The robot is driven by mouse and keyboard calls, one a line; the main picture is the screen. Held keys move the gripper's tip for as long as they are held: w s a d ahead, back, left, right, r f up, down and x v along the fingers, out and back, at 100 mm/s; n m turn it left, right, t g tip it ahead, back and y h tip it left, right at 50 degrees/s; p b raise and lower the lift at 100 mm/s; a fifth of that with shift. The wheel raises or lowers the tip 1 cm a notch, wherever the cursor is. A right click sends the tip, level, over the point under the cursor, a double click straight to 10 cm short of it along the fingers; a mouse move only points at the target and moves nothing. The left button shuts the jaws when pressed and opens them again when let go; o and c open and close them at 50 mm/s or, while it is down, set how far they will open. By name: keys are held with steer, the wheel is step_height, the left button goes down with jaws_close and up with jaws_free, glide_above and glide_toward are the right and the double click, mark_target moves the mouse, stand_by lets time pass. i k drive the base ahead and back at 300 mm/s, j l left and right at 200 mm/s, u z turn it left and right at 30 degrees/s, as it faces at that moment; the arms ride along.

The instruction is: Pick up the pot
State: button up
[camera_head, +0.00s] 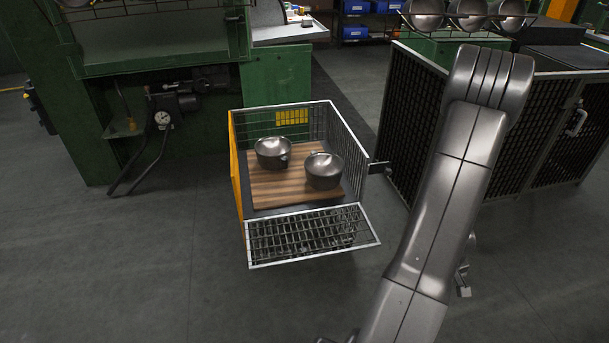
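Two shiny metal pots stand upright on a wooden board (292,192) inside a wire-sided crate (350,143). The left pot (273,152) sits a little farther back, and the right pot (324,171) sits nearer the front. My arm rises from the bottom of the view, to the right of the crate. My gripper (464,281) seems mostly hidden behind the arm, with only a small part showing at its right edge. It is apart from both pots. I cannot see whether its fingers are open or shut.
The crate's front mesh flap (312,235) is folded down and outward. Black mesh fencing (540,136) stands at the right. A green machine (160,60) is behind at the left. Several round metal vessels (468,13) show at the top right. The floor in front is clear.

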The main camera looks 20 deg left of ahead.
mark_target(324, 170)
steer(key=i+u, duration=0.15)
steer(key=u, duration=0.3)
steer(key=i+u, duration=0.15)
steer(key=u, duration=0.3)
steer(key=i+l+u, duration=0.1)
steer(key=u, duration=0.4)
steer(key=i+l+u, duration=0.1)
steer(key=u, duration=0.35)
steer(key=i+l+u, duration=0.15)
steer(key=l, duration=0.3)
steer(key=i+l+u, duration=0.1)
steer(key=l, duration=0.35)
steer(key=i+l+u, duration=0.15)
steer(key=l, duration=0.35)
steer(key=i+l+u, duration=0.15)
steer(key=l, duration=0.35)
